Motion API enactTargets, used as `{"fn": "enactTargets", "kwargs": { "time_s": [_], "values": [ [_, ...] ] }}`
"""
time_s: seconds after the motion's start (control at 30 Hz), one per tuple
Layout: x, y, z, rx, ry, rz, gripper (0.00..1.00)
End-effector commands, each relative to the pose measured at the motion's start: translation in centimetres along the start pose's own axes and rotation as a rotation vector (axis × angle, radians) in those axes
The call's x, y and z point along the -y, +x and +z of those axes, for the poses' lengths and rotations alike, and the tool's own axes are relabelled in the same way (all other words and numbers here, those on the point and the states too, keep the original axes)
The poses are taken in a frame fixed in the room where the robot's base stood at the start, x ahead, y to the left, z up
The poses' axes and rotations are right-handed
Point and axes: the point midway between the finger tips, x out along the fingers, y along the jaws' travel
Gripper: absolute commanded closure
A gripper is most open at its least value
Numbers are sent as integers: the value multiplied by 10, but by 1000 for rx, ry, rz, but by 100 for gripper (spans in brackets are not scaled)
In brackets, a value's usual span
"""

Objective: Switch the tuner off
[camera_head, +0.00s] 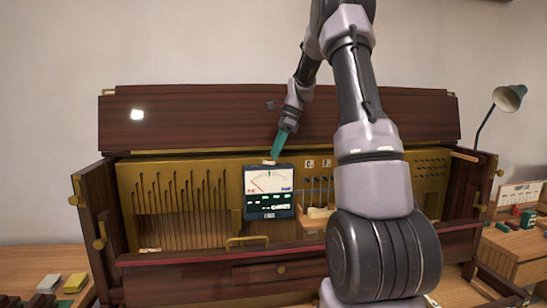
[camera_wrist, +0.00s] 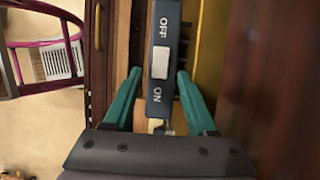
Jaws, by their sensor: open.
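The tuner (camera_head: 269,191) is a dark box with a white dial and lit green segments, standing upright at the middle of the open piano. In the wrist view its dark top (camera_wrist: 161,45) shows a white switch (camera_wrist: 160,63) between the printed words OFF and ON. I cannot tell which side the switch is set to. My gripper (camera_head: 276,155) has teal fingers and points down just above the tuner's top. In the wrist view the gripper (camera_wrist: 160,76) is open, with one finger on each side of the tuner's top, and nothing is held.
The raised wooden lid (camera_head: 200,117) stands behind the tuner. A lamp (camera_head: 509,97) and desk stand at right. My arm hides part of the piano's right side.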

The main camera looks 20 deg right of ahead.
Motion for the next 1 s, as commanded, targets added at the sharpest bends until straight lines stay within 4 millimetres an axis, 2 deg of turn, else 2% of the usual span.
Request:
{"fn": "enactTargets", "kwargs": {
  "time_s": [0.2, 0.5, 0.57, 0.6, 0.67, 0.87, 1.0],
  "values": [
    [0, 20, 0, 0, 1, 0, 43],
    [0, 23, 0, 0, 0, -1, 43],
    [0, 22, 0, 0, 0, -1, 62],
    [0, 22, 0, 0, 0, -1, 77],
    [0, 22, 0, 0, 0, -1, 100],
    [0, 22, 1, -9, -2, 0, 100],
    [0, 23, 6, -79, -7, 2, 100]
  ]
}}
